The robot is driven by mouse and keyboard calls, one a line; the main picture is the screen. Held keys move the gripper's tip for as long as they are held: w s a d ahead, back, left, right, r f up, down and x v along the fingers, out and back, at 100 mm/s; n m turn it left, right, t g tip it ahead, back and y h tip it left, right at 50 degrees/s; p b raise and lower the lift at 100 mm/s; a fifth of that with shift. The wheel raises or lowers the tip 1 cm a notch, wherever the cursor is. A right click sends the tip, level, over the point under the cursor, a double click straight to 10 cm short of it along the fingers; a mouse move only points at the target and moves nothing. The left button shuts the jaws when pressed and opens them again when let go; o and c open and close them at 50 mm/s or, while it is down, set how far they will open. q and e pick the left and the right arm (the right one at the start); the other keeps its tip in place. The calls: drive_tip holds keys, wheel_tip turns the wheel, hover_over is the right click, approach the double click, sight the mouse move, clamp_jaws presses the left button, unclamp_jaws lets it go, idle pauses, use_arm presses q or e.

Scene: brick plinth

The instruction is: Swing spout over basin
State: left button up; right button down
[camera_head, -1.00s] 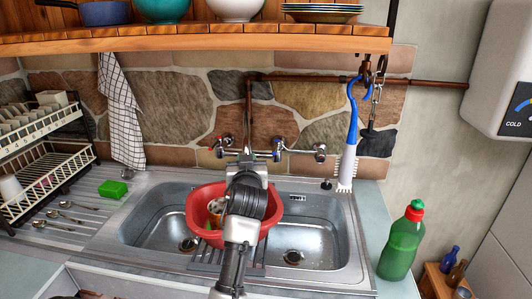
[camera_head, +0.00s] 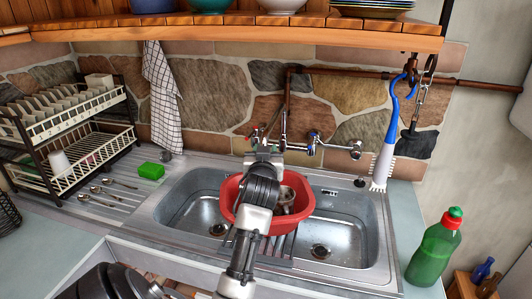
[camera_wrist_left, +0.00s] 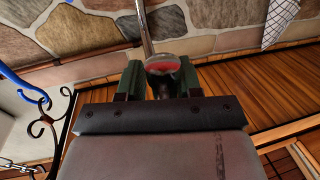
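My left gripper (camera_head: 266,149) is at the tap in front of the stone wall, above the red bowl. In the left wrist view its two fingers (camera_wrist_left: 162,82) stand apart. Between them is a round chrome end with a reddish face, apparently the spout (camera_wrist_left: 163,62), with a chrome tube running up the picture. Whether the fingers press on it cannot be told. In the head view my gripper hides most of the spout. The steel basin (camera_head: 345,212) has two bowls, left and right of the red bowl. My right gripper is not in view.
The red bowl (camera_head: 303,217) sits over the middle divider with a cup (camera_head: 286,196) inside. Tap handles (camera_head: 353,150) line the wall. A blue-and-white brush (camera_head: 384,160) hangs right; a green bottle (camera_head: 433,250) stands at right. A dish rack (camera_head: 75,140) and sponge (camera_head: 151,171) are left.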

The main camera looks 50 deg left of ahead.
use_arm(q)
drive_tip(key=shift+o, duration=0.7)
drive_tip(key=shift+a+f, duration=0.1)
drive_tip(key=shift+f, duration=0.05)
drive_tip(key=b+v, duration=0.2)
drive_tip(key=v, duration=0.9)
drive_tip(key=shift+b, duration=0.35)
drive_tip(key=shift+w, duration=0.1)
